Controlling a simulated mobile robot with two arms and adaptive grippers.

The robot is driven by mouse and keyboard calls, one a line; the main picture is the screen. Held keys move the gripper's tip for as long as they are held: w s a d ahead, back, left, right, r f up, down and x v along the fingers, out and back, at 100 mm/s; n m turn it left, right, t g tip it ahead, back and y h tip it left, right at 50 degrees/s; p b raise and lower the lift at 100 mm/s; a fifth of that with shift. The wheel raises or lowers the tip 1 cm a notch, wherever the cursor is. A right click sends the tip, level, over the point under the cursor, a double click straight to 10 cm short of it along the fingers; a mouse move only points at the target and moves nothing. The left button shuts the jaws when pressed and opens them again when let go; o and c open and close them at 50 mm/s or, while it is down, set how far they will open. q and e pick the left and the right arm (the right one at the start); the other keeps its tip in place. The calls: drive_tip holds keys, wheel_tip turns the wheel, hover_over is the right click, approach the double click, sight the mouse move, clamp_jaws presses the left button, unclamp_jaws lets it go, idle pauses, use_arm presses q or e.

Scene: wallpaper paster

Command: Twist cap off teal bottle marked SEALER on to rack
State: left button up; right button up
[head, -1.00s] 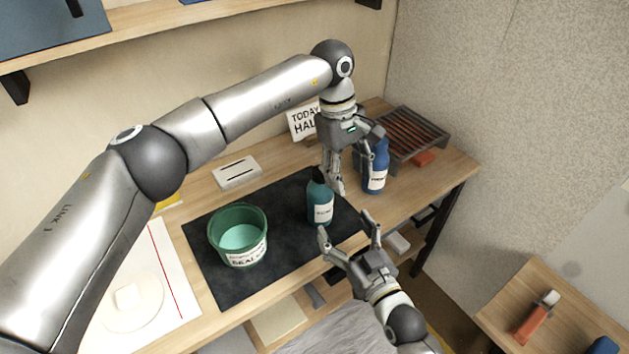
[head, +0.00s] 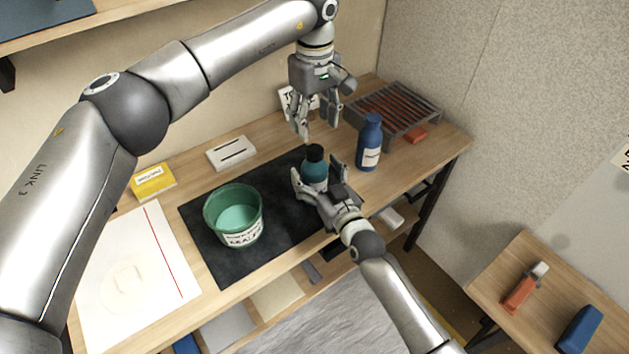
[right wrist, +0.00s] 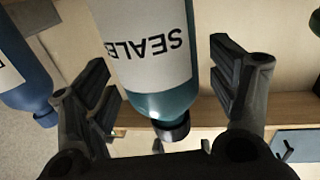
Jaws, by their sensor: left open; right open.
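The teal bottle (head: 316,168) marked SEALER stands upright on the dark mat (head: 225,268), with its black cap (head: 315,152) on. My right gripper (head: 315,174) is open, with its fingers on either side of the bottle. In the right wrist view the bottle (right wrist: 160,65) appears upside down between the spread fingers, with gaps visible on both sides; its cap (right wrist: 172,130) shows too. My left gripper (head: 318,124) is open and empty, above the bottle with its fingers pointing down. The slatted rack (head: 437,118) stands at the back right of the bench.
A blue bottle (head: 369,145) stands between the teal bottle and the rack, near my left gripper. A green bucket (head: 234,228) stands to the left on the mat. A red block (head: 415,135) lies before the rack. A white box (head: 231,153) and yellow box (head: 153,182) sit behind.

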sight(315, 149)
drive_tip(key=shift+w+a, duration=0.15)
drive_tip(key=shift+w, duration=0.1)
drive_tip(key=shift+c, duration=0.5)
clamp_jaws()
use_arm(q)
drive_tip(key=m, duration=0.3)
drive_tip(key=shift+f+m, duration=0.1)
drive_tip(key=shift+m, duration=0.6)
drive_tip(key=shift+f, duration=3.95)
